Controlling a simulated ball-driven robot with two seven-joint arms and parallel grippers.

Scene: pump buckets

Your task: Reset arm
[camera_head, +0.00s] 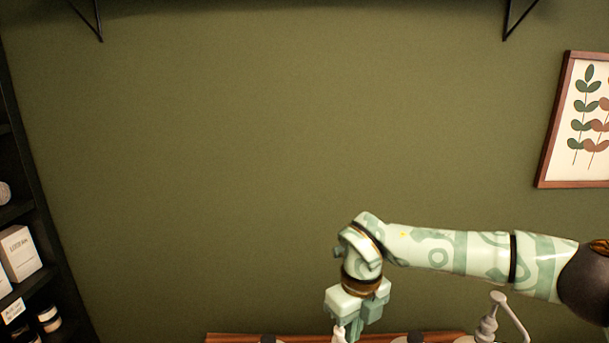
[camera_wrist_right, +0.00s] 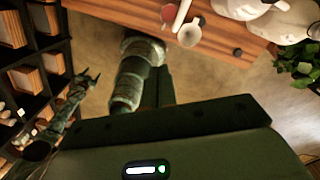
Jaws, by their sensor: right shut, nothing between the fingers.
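My right arm comes in from the right in the head view, with its wrist bent downward. My right gripper (camera_head: 347,326) points down in front of the table's far part and is shut, with nothing held. Its fingertips are at or past the bottom edge of the picture. My left gripper does not show in the head view.
A brown wooden table (camera_head: 225,338) shows at the bottom, with a white pump dispenser (camera_head: 489,326) right of the gripper. A black shelf (camera_head: 38,268) stands at left. A framed leaf picture (camera_head: 545,165) hangs at right. The wrist view shows a plant (camera_wrist_right: 295,65).

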